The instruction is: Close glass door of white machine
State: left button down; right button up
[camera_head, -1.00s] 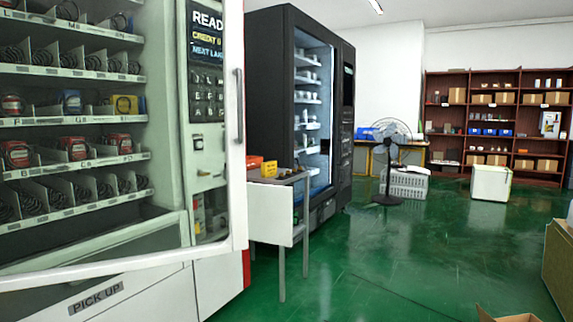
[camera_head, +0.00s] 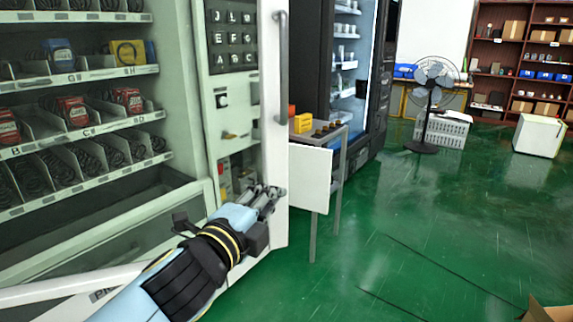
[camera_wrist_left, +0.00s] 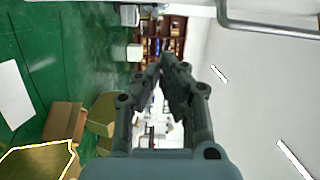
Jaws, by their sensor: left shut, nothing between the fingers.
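The white vending machine (camera_head: 195,60) fills the left of the head view, with shelves of goods and a keypad. Its glass door (camera_head: 273,130) stands ajar in front of it, with a white frame and a grey vertical handle (camera_head: 282,70) at the right edge. My left gripper (camera_head: 270,197) is shut and empty, in front of the lower part of the door's right frame, below the handle. I cannot tell whether it touches the frame. In the left wrist view, the fingers (camera_wrist_left: 172,68) are close together, and a grey handle bar (camera_wrist_left: 268,29) shows at top right. My right gripper is not in view.
A small side table (camera_head: 320,175) with a white panel stands just right of the door. Behind it is a black vending machine (camera_head: 378,90). A fan (camera_head: 434,100) and a white box (camera_head: 540,134) stand farther back. The green floor at right is mostly clear.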

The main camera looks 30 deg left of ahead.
pick_arm(q)
jog(key=p, duration=0.1)
send_near(286, 163)
jog(key=w+d+r, duration=0.2)
jog(key=w+d, duration=0.2)
jog(key=w+a, duration=0.1)
jog(key=a, duration=0.1)
jog(key=shift+w+a, duration=0.3)
jog(key=shift+w, duration=0.2)
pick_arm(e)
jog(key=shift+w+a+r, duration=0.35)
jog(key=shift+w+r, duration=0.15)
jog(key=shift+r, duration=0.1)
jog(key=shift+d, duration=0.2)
pick_arm(q)
jog(key=shift+a, duration=0.1)
